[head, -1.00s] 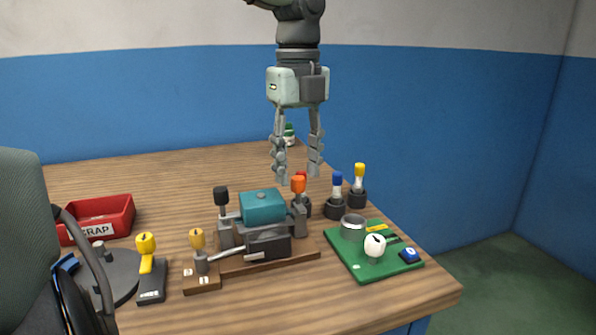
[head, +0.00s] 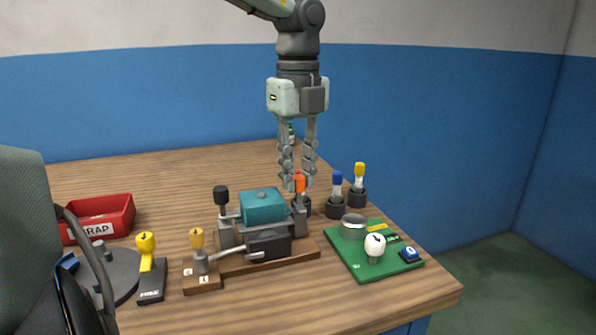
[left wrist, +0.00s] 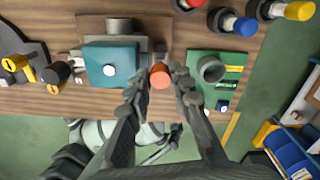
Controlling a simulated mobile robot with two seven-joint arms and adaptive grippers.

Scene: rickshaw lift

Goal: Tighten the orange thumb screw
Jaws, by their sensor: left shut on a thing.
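The orange thumb screw (head: 299,181) stands upright at the right end of the teal block's (head: 264,206) clamp fixture. My left gripper (head: 299,184) points straight down over it. Its fingers are drawn in on either side of the orange head, shut on it, and partly hide it in the head view. In the left wrist view the round orange top (left wrist: 160,76) shows between the two fingertips, with the teal block (left wrist: 108,65) to its left.
Red, blue and yellow-topped tools in dark holders, such as the blue one (head: 337,187), stand close right of the gripper. A green board (head: 365,267) with a metal cup (head: 353,227) lies front right. A red scrap tray (head: 97,219) is left.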

